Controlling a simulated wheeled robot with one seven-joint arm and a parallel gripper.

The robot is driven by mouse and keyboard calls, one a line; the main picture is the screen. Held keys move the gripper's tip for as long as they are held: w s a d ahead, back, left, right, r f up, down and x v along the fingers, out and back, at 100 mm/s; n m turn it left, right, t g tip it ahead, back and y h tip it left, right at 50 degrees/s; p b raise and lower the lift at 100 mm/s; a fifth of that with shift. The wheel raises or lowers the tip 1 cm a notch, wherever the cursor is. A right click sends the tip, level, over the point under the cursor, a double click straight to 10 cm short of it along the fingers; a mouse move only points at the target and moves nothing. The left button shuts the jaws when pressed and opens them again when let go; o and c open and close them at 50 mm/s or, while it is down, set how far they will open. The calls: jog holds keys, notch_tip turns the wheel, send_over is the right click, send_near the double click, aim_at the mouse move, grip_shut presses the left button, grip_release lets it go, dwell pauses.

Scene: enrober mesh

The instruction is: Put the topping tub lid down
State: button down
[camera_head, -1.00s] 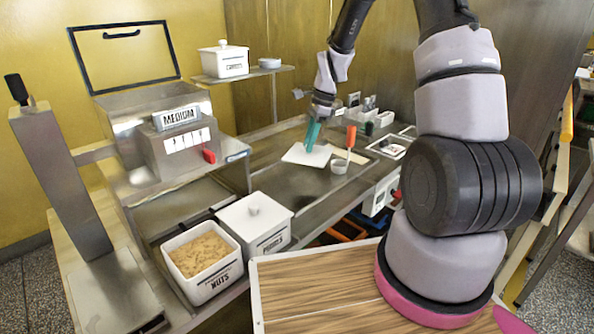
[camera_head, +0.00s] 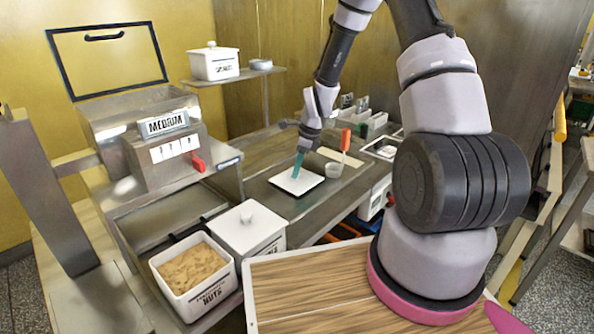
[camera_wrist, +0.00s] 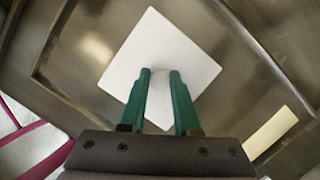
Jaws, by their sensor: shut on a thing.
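The topping tub lid is a white square plate (camera_head: 298,183), low over the steel worktop in the head view. In the wrist view the lid (camera_wrist: 160,50) fills the middle, with a small pale knob between my fingertips. My gripper (camera_head: 297,172) has teal fingers pointing down at the lid's centre. The fingers also show in the wrist view (camera_wrist: 159,78), shut on the lid's knob. A dark edge shows under the lid; I cannot tell whether it touches the worktop.
An open tub of nuts (camera_head: 195,275) and a lidded white tub (camera_head: 247,228) stand at the front left. The steel worktop (camera_head: 262,160) has bare room around the lid.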

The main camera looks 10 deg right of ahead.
jog(key=shift+f, duration=0.25)
jog(key=shift+f, duration=0.15)
jog(key=c, duration=0.6)
grip_release()
jog(key=shift+c, duration=0.2)
jog(key=v, duration=1.3)
notch_tip(320, 180, up, 17)
jog(key=n+t+h, duration=0.1)
jog(key=n+t, duration=0.2)
jog(key=n, duration=0.6)
send_over(307, 180)
jog(key=s+d, duration=0.1)
jog(key=s, duration=0.7)
jog(key=s+r+n+t, duration=0.1)
jog(key=s+r+n, duration=0.3)
jog(key=s, duration=0.3)
jog(key=s+d+r+n+t, duration=0.1)
jog(key=s+r+n+t, duration=0.1)
jog(key=s+r+n, duration=0.3)
jog(key=s+r, duration=0.1)
jog(key=s, duration=0.2)
jog(key=shift+s+d+n, duration=0.2)
jog(key=shift+s+n, duration=0.1)
